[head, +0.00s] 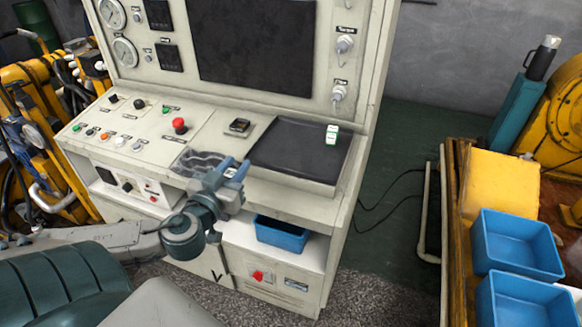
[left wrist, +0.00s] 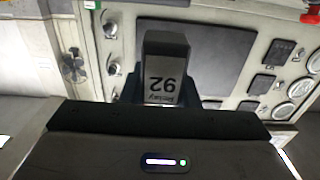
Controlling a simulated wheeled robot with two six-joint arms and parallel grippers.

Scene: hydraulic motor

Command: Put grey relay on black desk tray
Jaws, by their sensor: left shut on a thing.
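In the head view my left gripper (head: 236,172) is shut and hangs in front of the console's front edge, left of the black desk tray. I cannot make out the relay clearly there. The black desk tray (head: 290,150) lies on the right part of the console ledge, apart from the gripper. A small white-and-green block (head: 332,134) stands at its right back edge. My right gripper is not in view.
The console panel (head: 262,40) with its dark screen rises behind the tray. A red button (head: 180,125) and a small dark item (head: 239,125) sit left of the tray. A blue bin (head: 282,234) is on the shelf below. Most of the tray surface is bare.

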